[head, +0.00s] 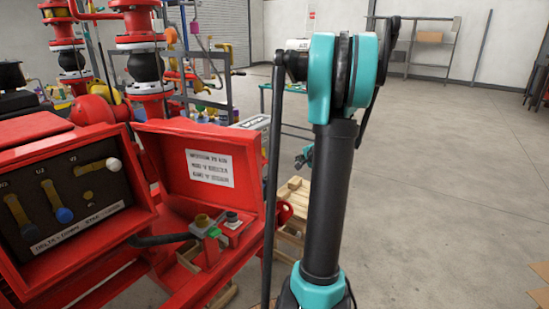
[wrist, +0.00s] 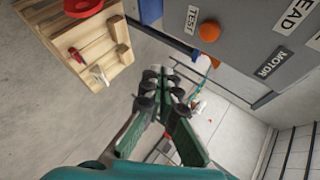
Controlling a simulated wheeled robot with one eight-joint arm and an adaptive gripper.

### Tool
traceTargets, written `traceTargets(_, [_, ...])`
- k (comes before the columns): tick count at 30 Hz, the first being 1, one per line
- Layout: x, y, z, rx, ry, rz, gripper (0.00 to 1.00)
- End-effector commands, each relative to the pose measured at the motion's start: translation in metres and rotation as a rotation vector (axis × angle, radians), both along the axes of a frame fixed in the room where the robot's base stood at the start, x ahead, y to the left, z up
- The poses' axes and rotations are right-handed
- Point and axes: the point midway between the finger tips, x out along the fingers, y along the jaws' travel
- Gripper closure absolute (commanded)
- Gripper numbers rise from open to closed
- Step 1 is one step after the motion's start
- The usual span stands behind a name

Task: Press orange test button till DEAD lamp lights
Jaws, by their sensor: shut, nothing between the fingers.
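The orange test button (wrist: 209,31) is a round knob on a grey panel (wrist: 236,47), at the upper right of the wrist view. A TEST label (wrist: 192,20) is beside it. A DEAD label (wrist: 293,15) is near the top right corner; I cannot tell whether its lamp is lit. My gripper (wrist: 165,84) is shut and empty, its green fingers with dark pads together. In the wrist picture its tips are below and left of the button, with a visible gap. In the head view my arm hides much of the area behind it.
A MOTOR label (wrist: 270,64) is on the same panel. A wooden pallet (wrist: 98,62) with red parts is at the upper left. Floor (head: 440,180) at right is clear.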

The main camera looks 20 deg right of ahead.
Motion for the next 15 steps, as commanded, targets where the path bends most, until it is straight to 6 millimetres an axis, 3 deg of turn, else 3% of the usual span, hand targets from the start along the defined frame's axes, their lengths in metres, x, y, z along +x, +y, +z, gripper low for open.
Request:
traceTargets(4, [0.0042, -0.0103, 0.0010, 0.019, -0.013, -0.024, 1.00])
traceTargets(15, [0.0055, -0.0083, 0.0010, 0.018, -0.013, -0.021, 1.00])
